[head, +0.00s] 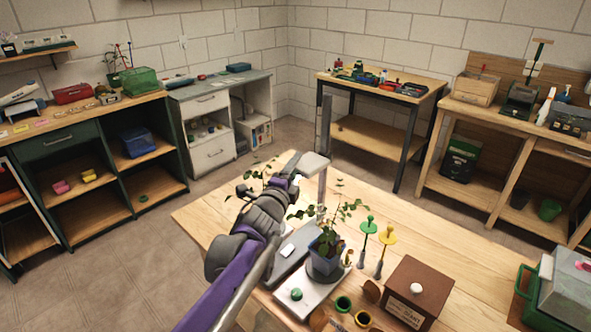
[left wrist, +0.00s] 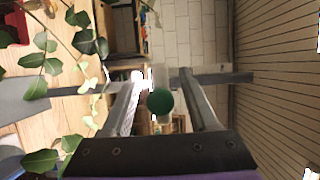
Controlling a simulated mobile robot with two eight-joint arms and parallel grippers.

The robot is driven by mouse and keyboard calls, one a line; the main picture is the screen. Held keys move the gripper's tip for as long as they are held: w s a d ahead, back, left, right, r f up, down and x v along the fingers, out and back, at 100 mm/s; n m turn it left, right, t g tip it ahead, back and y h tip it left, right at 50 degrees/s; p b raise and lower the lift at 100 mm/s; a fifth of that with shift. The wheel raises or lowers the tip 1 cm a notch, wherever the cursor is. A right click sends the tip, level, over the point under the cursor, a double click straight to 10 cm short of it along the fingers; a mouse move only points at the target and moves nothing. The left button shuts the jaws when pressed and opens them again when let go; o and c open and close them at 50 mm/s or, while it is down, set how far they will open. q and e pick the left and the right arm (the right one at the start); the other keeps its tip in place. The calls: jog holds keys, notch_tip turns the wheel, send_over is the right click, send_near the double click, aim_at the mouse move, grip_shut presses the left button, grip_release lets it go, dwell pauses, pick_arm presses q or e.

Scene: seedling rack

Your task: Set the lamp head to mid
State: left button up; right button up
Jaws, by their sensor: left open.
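The lamp's grey upright post (head: 326,118) stands at the far side of the wooden table. Its pale lamp head (head: 313,163) is partway up the post. My left gripper (head: 291,168) reaches in to the lamp head's left side. In the left wrist view its two fingers (left wrist: 160,76) are apart, with a round green knob (left wrist: 160,102) between them. The post (left wrist: 228,78) runs sideways behind the knob. The gripper hides the knob in the head view. My right gripper is not in view.
A potted seedling (head: 325,248) stands on the table just in front of the lamp, its leaves close to my left arm. Green (head: 368,226) and yellow (head: 387,236) tools and a brown box (head: 411,289) stand to the right.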

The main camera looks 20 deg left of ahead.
pick_arm(q)
jog(key=shift+c, duration=0.3)
grip_shut()
dwell(1.2)
